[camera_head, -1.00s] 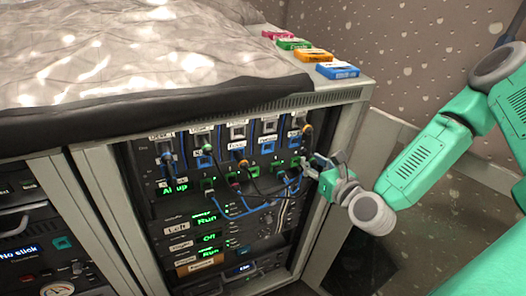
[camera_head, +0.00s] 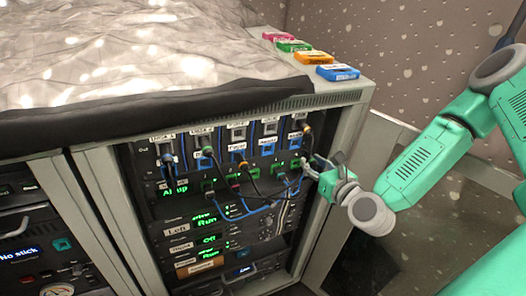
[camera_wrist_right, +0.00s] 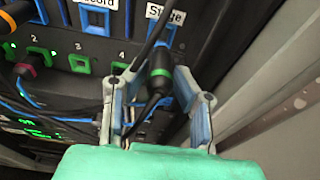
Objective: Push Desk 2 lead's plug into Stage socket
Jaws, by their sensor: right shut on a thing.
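The Stage socket (camera_wrist_right: 172,34) has a blue frame under the "Stage" label in the right wrist view. A black plug with a green ring (camera_wrist_right: 159,66) stands between the fingers of my right gripper (camera_wrist_right: 155,97), which is shut on it. The plug's tip end points up towards the blue frame and overlaps its lower part. I cannot tell whether the tip is inside. No name shows on the plug. In the head view my right gripper (camera_head: 311,168) is at the right end of the socket rows. My left gripper is not in view.
A black cable (camera_wrist_right: 151,40) crosses just left of the plug. Green-framed sockets (camera_wrist_right: 79,62) lie to the left, one with a plug in it. Other leads hang across the rack front (camera_head: 240,190). The rack's side post (camera_head: 318,232) is close on the right.

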